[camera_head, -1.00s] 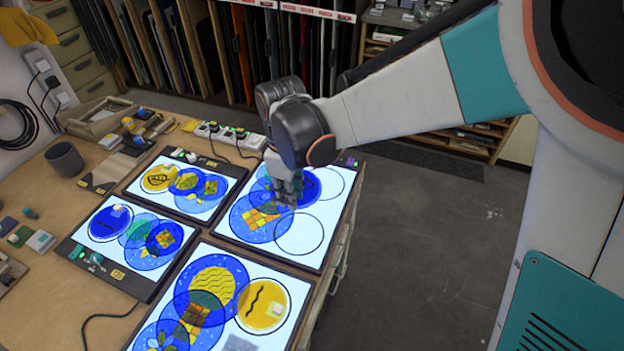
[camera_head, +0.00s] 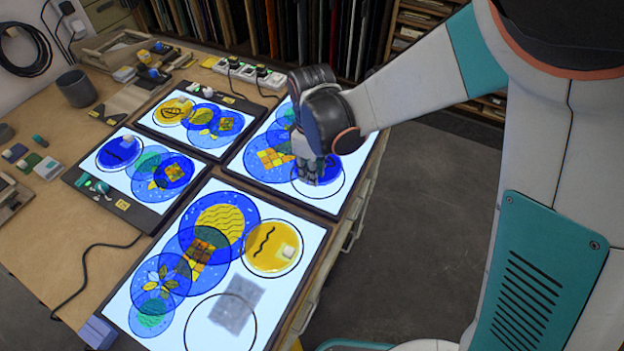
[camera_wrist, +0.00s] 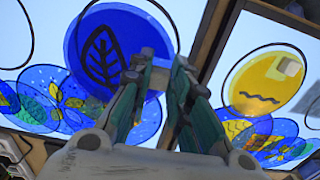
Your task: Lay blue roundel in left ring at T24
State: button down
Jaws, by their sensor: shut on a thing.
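The blue roundel (camera_wrist: 115,45) carries a dark leaf drawing. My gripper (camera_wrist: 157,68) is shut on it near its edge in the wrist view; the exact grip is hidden. In the head view my gripper (camera_head: 318,180) is low over the far right light panel (camera_head: 305,204), and hides most of the roundel. A black ring outline (camera_head: 303,192) shows around the gripper and roundel there; another ring lies behind, mostly hidden by my arm. In the wrist view an arc of ring (camera_wrist: 150,5) passes beyond the roundel's edge. Whether the roundel touches the panel cannot be told.
The front panel has a yellow wavy-line roundel (camera_head: 272,247) inside a ring and an empty ring (camera_head: 220,322) over a grey patch (camera_head: 238,300). Two more lit panels stand left, with a blue roundel (camera_head: 118,152) and a yellow one (camera_head: 173,110). A power strip (camera_head: 250,72) lies behind.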

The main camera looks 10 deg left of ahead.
jog(key=shift+f+b, duration=1.1)
jog(key=shift+f, duration=0.85)
jog(key=shift+f, duration=0.15)
jog(key=c, duration=1.5)
grip_release()
notch_tip(320, 180, up, 12)
jog(key=p, duration=0.3)
jog(key=shift+r, duration=0.25)
